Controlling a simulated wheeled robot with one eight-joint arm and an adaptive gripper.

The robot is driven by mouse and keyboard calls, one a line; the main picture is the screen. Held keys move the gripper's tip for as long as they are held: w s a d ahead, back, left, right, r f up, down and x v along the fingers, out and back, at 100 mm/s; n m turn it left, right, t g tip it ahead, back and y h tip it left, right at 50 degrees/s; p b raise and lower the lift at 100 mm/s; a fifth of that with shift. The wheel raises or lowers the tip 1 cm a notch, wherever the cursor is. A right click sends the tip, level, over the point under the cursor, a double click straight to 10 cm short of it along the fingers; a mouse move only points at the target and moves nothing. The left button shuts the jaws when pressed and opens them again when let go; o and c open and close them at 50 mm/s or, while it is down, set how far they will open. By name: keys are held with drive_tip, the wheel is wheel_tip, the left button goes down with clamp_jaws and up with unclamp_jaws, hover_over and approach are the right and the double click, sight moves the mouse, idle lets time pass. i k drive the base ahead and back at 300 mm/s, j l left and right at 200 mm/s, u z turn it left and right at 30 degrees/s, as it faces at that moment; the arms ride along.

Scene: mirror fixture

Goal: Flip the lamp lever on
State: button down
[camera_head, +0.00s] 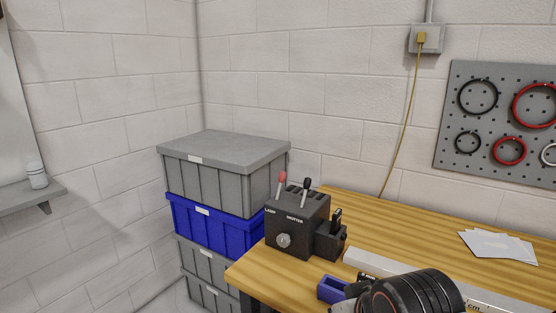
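A black control box (297,226) stands on the left end of the wooden workbench. Two short levers rise from its top. The left lever has a red tip (282,177) and sits at the LAMP label (270,211). The right lever has a black tip (306,183) and sits at the SHUTTER label (294,219). Both levers stand roughly upright with a slight lean; I cannot tell their switch positions from this view. A round grey knob (284,240) is on the box's front.
White papers (495,246) lie at right. Stacked crates (220,160) stand left. A yellow cord (405,120) hangs behind.

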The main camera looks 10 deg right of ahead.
sight(283, 175)
drive_tip(key=i, duration=0.85)
